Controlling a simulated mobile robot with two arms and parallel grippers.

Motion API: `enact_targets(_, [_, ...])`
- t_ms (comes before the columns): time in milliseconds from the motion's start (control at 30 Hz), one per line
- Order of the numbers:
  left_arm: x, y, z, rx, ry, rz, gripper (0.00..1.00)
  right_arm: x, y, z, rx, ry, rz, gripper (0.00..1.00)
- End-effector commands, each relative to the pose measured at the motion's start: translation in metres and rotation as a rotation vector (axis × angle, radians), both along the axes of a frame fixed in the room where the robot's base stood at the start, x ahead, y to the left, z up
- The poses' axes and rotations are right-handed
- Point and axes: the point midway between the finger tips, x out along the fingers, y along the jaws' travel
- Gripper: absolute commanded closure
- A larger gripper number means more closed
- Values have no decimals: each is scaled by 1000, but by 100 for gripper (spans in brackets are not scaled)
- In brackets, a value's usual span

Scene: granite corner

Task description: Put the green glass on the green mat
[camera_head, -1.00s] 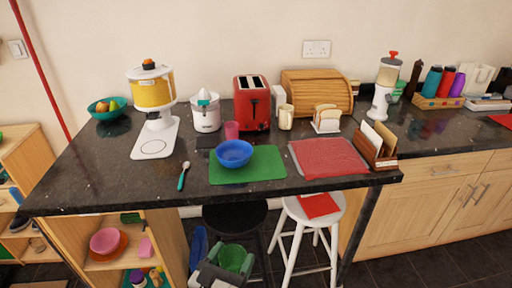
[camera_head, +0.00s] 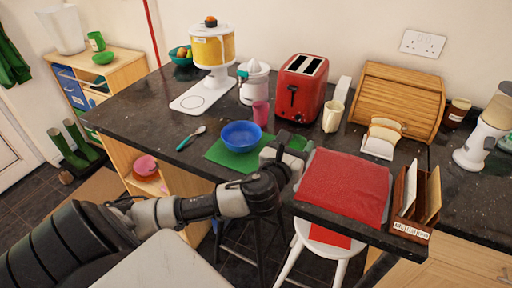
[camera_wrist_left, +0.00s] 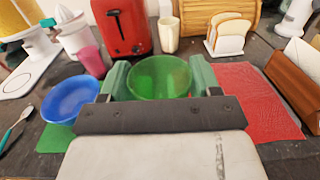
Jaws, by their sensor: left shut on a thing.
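The green glass (camera_wrist_left: 160,78) is held between the two fingers of my left gripper (camera_wrist_left: 160,82) in the left wrist view. Its open rim faces the camera. In the head view my left gripper (camera_head: 287,148) is above the counter's front part, at the right end of the green mat (camera_head: 226,158), and mostly hides the glass. The gap between glass and mat cannot be judged. A blue bowl (camera_head: 241,136) stands on the mat; it also shows in the left wrist view (camera_wrist_left: 70,98), left of the gripper. My right gripper is not in view.
A red mat (camera_head: 345,187) lies right of the gripper. Behind are a pink cup (camera_head: 261,113), a red toaster (camera_head: 302,88), a cream mug (camera_head: 333,115) and a toast rack (camera_head: 380,138). A spoon (camera_head: 190,138) lies left. A letter rack (camera_head: 415,205) stands at the right.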

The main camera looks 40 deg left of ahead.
Motion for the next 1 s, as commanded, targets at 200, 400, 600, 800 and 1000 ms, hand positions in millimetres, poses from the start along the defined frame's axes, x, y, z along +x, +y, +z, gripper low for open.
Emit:
enact_targets(200, [24,25,20,2,3,55,64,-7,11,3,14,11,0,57])
enact_targets(400, [52,54,-3,1,5,60,64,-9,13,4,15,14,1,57])
enact_targets(600, [83,85,-30,0,3,58,64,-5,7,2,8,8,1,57])
enact_targets(800, [100,101,-45,-2,3,54,64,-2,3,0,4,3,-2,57])
enact_targets(1000, [102,103,-68,-3,6,55,64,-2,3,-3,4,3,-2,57])
